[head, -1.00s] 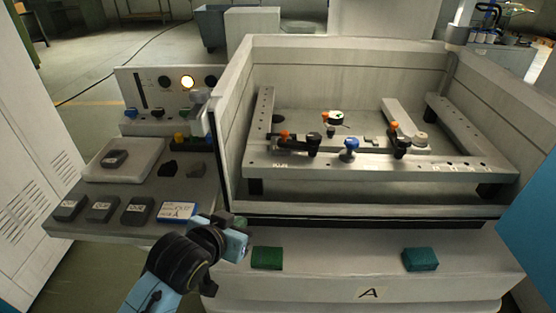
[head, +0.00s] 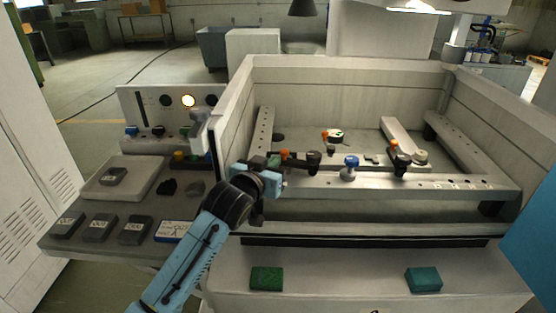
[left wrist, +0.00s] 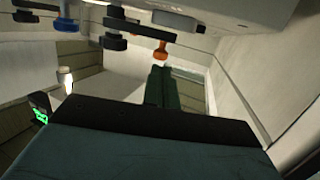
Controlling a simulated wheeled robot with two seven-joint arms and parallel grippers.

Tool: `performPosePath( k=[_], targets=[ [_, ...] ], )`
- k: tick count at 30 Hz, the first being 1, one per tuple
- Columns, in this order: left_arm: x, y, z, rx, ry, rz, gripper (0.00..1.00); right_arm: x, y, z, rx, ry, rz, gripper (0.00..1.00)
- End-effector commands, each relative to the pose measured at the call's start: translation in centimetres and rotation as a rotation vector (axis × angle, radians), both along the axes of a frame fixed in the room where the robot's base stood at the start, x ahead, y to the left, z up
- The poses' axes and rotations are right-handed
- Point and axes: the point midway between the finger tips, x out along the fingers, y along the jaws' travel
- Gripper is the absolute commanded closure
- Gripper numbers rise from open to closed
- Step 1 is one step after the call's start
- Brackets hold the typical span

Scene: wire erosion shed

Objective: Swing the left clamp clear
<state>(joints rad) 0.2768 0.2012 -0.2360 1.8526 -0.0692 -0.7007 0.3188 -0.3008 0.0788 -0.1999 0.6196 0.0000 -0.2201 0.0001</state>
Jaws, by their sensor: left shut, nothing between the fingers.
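The left clamp (head: 300,160) is a black arm with an orange knob (head: 284,154) at its left end, on the front rail (head: 400,185) inside the tank. Its orange end also shows in the left wrist view (left wrist: 148,53). My left gripper (head: 274,163) is shut and empty, just left of the clamp's orange end. In the left wrist view its closed fingertips (left wrist: 161,78) point toward the orange end, with a small visible gap. Whether they touch is hard to tell in the head view. My right gripper is not in view.
A blue knob (head: 350,168) stands on the rail right of the left clamp, and a right clamp (head: 397,158) beyond it. The tank's left wall (head: 232,125) rises beside my left arm.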

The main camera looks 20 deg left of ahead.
Motion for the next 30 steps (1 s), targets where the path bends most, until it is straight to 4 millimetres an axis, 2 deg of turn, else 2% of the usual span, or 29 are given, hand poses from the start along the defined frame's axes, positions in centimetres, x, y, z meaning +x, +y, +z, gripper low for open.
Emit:
performPosePath(
  k=[3,9,23,30],
  targets=[
    [1.7,-0.1,-0.3,0.000,0.000,0.000,1.00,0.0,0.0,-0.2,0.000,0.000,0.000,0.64],
    [3.2,-0.3,-0.6,0.000,0.001,0.000,1.00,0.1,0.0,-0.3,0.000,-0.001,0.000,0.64],
    [3.4,-0.2,-0.7,0.001,0.001,-0.001,1.00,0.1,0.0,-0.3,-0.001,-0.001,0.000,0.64],
    [3.4,1.3,-0.5,0.004,0.002,-0.023,1.00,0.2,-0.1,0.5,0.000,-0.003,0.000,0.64]
  ],
)
